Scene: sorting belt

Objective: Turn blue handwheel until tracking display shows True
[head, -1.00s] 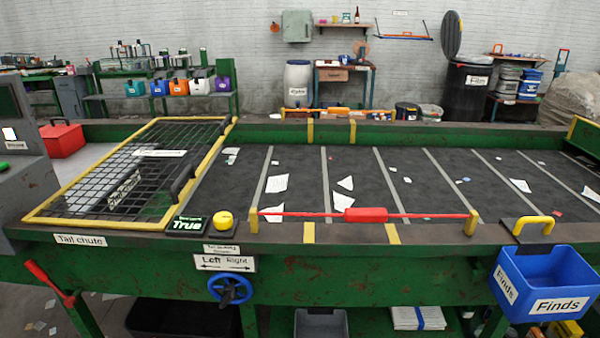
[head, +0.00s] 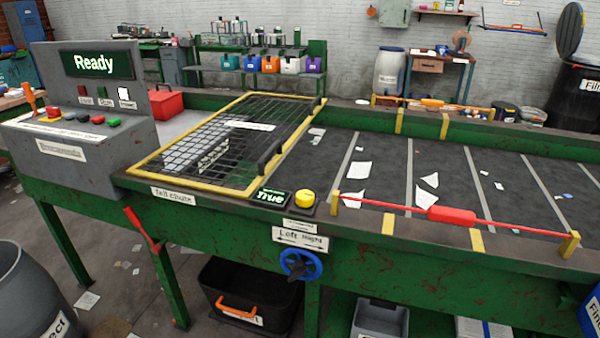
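The blue handwheel (head: 301,265) is mounted on the green front side of the sorting belt, below a white "Left Right" sign (head: 300,238) with a double arrow. The small tracking display (head: 271,197) sits on the belt's front rim above and left of the wheel. It shows "True" in green letters. A yellow button (head: 304,197) stands just right of the display. Neither of my grippers is in the head view, and nothing touches the handwheel.
A grey control console (head: 85,125) reading "Ready" stands at the left. A yellow-framed mesh grid (head: 230,140) covers the tail chute. A red pull bar (head: 452,214) runs along the belt front. A black crate (head: 247,290) is below, and a grey bin (head: 30,290) stands front left.

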